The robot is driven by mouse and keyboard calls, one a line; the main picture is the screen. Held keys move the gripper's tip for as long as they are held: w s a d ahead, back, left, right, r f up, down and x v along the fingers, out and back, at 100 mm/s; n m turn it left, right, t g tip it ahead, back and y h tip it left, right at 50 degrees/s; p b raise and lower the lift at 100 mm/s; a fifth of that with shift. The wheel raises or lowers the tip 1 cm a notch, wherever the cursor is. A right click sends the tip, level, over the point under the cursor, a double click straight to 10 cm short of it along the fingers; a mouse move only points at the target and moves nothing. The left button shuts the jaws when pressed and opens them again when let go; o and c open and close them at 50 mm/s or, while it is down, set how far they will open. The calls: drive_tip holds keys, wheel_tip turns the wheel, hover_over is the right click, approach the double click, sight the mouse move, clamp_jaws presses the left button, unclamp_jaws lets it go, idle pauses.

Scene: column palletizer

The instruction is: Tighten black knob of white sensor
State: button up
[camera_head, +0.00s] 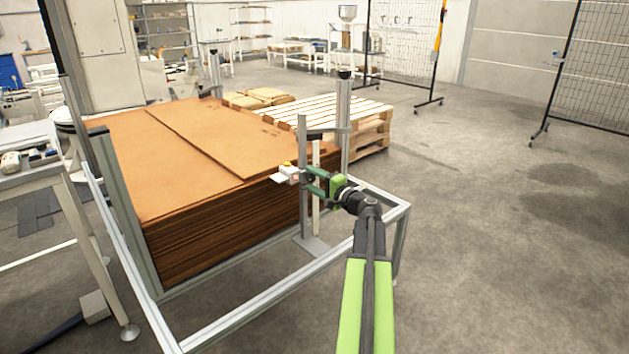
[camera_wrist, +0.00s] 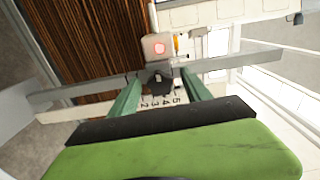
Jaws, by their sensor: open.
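The white sensor (camera_head: 287,174) is mounted on an upright metal post at the front of the cardboard stack, with a small yellow part on top. In the wrist view the white sensor (camera_wrist: 157,46) shows a lit red spot. The black knob (camera_wrist: 158,84) sits below it in that view, near a plate with a printed number scale. My gripper (camera_head: 311,180) is at the post, close to the sensor. In the wrist view my gripper (camera_wrist: 160,88) is open, with one green finger on each side of the knob. Whether either finger touches the knob cannot be told.
A metal bar (camera_wrist: 240,60) crosses the wrist view behind the fingers. The cardboard stack (camera_head: 200,215) stands in a metal frame (camera_head: 270,300). A wooden pallet stack (camera_head: 370,130) is behind. Open floor lies to the right.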

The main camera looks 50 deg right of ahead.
drive_tip(key=s+a, duration=0.1)
drive_tip(key=s, duration=1.6)
drive_tip(key=shift+s, duration=0.2)
drive_tip(key=shift+a, duration=0.1)
